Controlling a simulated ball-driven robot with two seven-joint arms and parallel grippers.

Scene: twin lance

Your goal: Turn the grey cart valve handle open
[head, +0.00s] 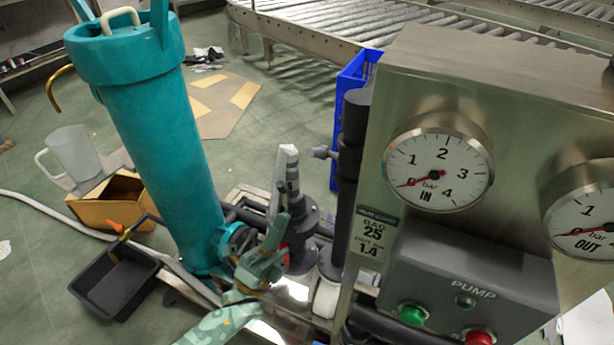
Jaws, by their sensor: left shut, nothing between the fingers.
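A grey valve (302,222) sits on the low cart between the teal filter vessel (158,150) and the steel panel. A light grey upright lever (287,165) stands at its top and looks like the handle. My left gripper (276,232) reaches in from the bottom, its green fingers pointing up in front of the valve's lower left side. It is shut and empty, below the lever. The fingers hide part of the valve, and I cannot tell whether they touch it. My right gripper is out of view.
A steel panel (480,95) with IN and OUT gauges and a pump box (465,285) fills the right side. A blue crate (350,75) stands behind. A black tray (115,285), a cardboard box (115,203) and a hose lie on the floor at left.

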